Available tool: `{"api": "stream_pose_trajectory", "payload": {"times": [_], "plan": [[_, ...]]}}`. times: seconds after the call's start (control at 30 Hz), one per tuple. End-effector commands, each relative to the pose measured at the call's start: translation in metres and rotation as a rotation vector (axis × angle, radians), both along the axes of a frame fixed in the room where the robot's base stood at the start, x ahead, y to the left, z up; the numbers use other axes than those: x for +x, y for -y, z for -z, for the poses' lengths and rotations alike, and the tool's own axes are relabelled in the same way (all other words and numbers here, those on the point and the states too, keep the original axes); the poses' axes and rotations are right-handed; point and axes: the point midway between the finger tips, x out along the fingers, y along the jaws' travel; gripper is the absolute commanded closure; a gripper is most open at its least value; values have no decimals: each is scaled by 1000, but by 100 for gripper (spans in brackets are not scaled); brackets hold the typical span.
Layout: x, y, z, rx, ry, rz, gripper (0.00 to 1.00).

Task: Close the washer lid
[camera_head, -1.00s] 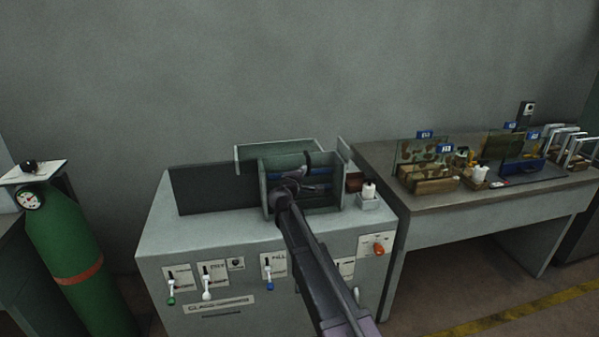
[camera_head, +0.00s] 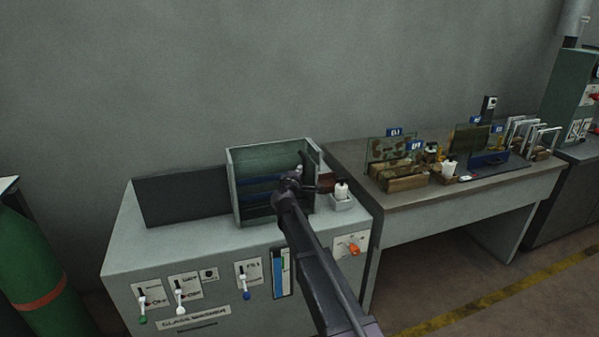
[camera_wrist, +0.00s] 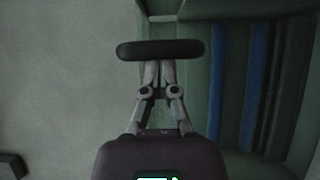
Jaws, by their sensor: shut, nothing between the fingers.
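The glass washer (camera_head: 232,258) is a pale grey cabinet with levers on its front. A greenish open box (camera_head: 231,190) with bluish slats inside stands on its top. A pale-edged green panel (camera_head: 268,157) rises at the back of the box; I take it for the lid, standing up. My gripper (camera_head: 301,165) is shut at the box's right part and hides some of the inside. In the wrist view my gripper (camera_wrist: 160,62) is shut beside the box's green wall (camera_wrist: 196,80). A dark rounded bar (camera_wrist: 160,49) crosses at the fingertips; contact is unclear.
A dark upright panel (camera_head: 180,200) stands left of the box. A bench (camera_head: 450,203) with trays and frames adjoins on the right. A green cylinder (camera_head: 45,255) stands at the left.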

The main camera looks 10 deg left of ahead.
Motion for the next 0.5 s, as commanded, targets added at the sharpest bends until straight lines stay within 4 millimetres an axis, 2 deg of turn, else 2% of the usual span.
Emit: {"api": "stream_pose_trajectory", "payload": {"times": [0.03, 0.5], "plan": [[1, 7, 0, -1, 0, 18, 100], [-5, -5, 0, 0, 0, 12, 100]]}}
